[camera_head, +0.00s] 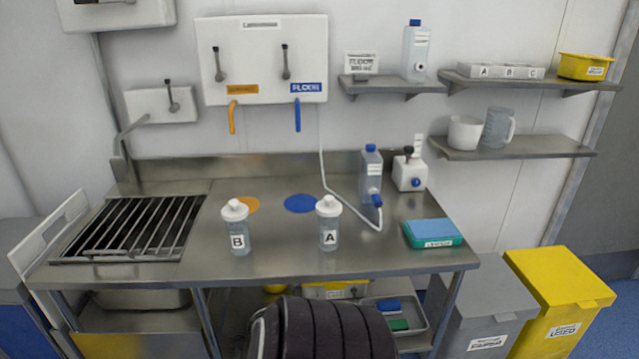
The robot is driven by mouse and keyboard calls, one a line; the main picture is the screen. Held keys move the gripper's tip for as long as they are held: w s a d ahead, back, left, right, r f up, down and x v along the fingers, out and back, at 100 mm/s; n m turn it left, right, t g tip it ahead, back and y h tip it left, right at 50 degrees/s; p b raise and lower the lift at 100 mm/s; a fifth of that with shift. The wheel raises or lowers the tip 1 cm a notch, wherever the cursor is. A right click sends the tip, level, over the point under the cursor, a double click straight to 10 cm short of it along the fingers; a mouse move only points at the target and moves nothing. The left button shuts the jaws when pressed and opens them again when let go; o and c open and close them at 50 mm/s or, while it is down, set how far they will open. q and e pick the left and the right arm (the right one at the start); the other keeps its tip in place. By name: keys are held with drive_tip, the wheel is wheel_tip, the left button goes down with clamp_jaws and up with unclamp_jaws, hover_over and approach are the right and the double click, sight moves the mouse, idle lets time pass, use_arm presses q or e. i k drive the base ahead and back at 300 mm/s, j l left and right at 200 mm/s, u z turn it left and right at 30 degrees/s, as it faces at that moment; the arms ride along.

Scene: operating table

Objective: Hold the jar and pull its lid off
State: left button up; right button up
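Two clear jars with white lids stand upright on the steel counter. Jar B (238,235) is at the left, with its white lid (235,209) on. Jar A (328,230) is to its right, with its white lid (328,205) on. The two jars stand apart, near the middle of the counter. Neither of my grippers shows in the head view, and nothing touches the jars.
The steel counter (290,264) has a slatted grate (130,228) at left. Behind the jars are an orange disc and a blue disc (301,203). A blue-capped bottle (370,176), a hose and a teal box (432,233) are at right. The counter's front is clear.

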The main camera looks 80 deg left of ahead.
sight(238, 237)
drive_tip(key=l+u, duration=0.1)
drive_tip(key=u, duration=2.85)
drive_tip(key=l, duration=0.1)
